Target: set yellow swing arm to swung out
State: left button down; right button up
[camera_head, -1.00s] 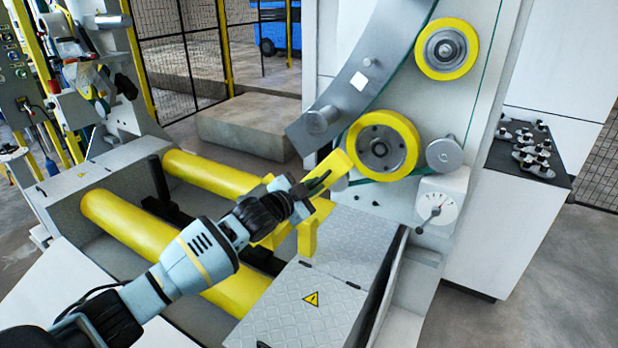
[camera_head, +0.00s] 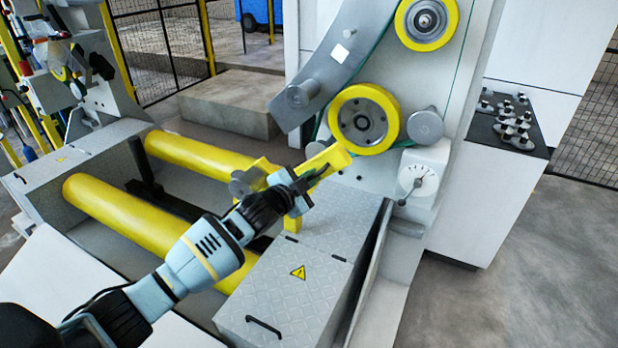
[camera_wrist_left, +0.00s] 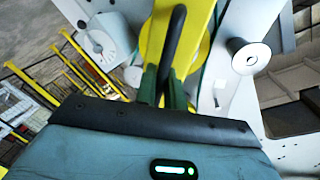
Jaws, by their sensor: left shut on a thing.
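The yellow swing arm (camera_head: 331,159) is a flat yellow bar near the lower yellow roll. It slants down-left above the grey tread-plate box. My left gripper (camera_head: 309,181) reaches it from the lower left and is shut on its dark handle, partly hidden by the fingers. In the left wrist view the black handle (camera_wrist_left: 173,45) runs up along the yellow arm (camera_wrist_left: 159,30), and the fingers of the left gripper (camera_wrist_left: 164,92) are on either side of its lower end. My right gripper is in neither view.
The tread-plate box (camera_head: 285,295) with a warning triangle lies below my left wrist. Two long yellow rollers (camera_head: 130,219) lie left. A yellow-rimmed wheel (camera_head: 364,120), a grey knob (camera_head: 425,126) and a dial gauge (camera_head: 417,180) are on the machine's upright.

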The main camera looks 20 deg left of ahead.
pick_arm(q)
jog(key=c, duration=1.6)
grip_release()
jog(key=shift+s+d+f, duration=0.1)
jog(key=shift+d+f, duration=0.25)
jog(key=shift+f, duration=0.1)
jog(key=shift+a+r, duration=0.1)
jog(key=shift+p+v, duration=0.35)
jog(key=shift+v, duration=3.55)
